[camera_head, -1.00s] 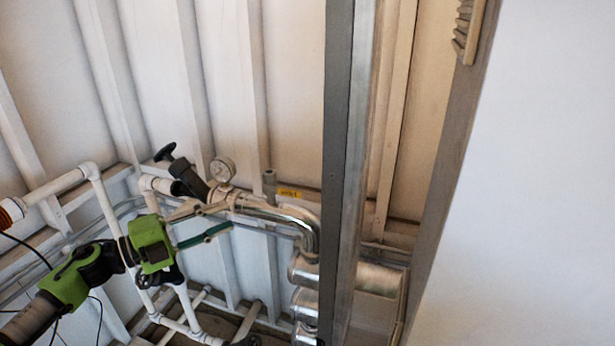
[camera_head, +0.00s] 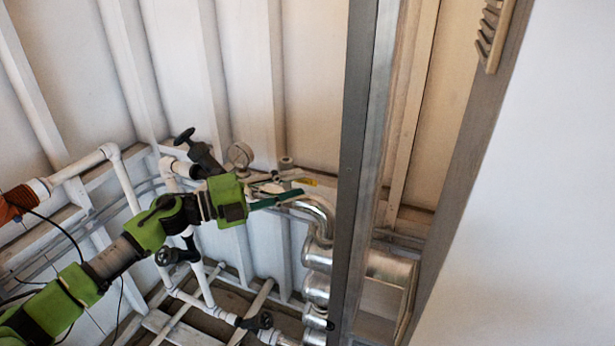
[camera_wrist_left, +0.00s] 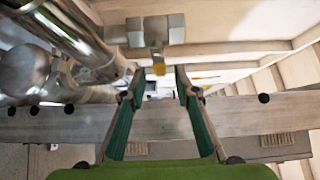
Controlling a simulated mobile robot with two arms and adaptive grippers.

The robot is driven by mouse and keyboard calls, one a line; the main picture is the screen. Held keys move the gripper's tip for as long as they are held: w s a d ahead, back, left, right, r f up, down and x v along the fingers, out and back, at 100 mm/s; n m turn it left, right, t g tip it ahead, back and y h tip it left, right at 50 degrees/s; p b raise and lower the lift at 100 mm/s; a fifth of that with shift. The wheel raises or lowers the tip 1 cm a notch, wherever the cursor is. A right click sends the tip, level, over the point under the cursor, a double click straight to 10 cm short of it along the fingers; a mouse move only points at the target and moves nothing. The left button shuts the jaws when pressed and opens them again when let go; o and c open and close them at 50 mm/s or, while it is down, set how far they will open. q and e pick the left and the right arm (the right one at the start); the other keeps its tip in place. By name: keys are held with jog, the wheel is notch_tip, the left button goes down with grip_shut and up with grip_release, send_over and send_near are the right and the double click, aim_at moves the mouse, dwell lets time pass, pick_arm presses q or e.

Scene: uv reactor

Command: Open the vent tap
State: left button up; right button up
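The vent tap shows in the wrist view as a grey metal valve body (camera_wrist_left: 155,30) with a short lever tipped yellow (camera_wrist_left: 158,68). In the head view its grey upright stub (camera_head: 286,162) and a yellow part (camera_head: 307,182) show behind my left gripper (camera_head: 288,186), beside the silver pipe. My left gripper is open, with its two green-lined fingers apart and nothing between them. In the wrist view the lever tip lies just beyond the gap between the fingertips (camera_wrist_left: 158,82). I cannot tell whether they touch it. My right gripper is not in view.
A round gauge (camera_head: 240,154) and a dark-handled valve (camera_head: 202,153) stand left of the tap. A curved silver pipe (camera_head: 319,212) runs down to the right. A metal post (camera_head: 362,170) rises right of it. White pipes (camera_head: 126,178) lie at the left.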

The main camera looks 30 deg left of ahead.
aim_at(306, 182)
pick_arm(q)
jog(key=shift+p+x, duration=0.6)
jog(key=shift+x, duration=1.4)
grip_shut()
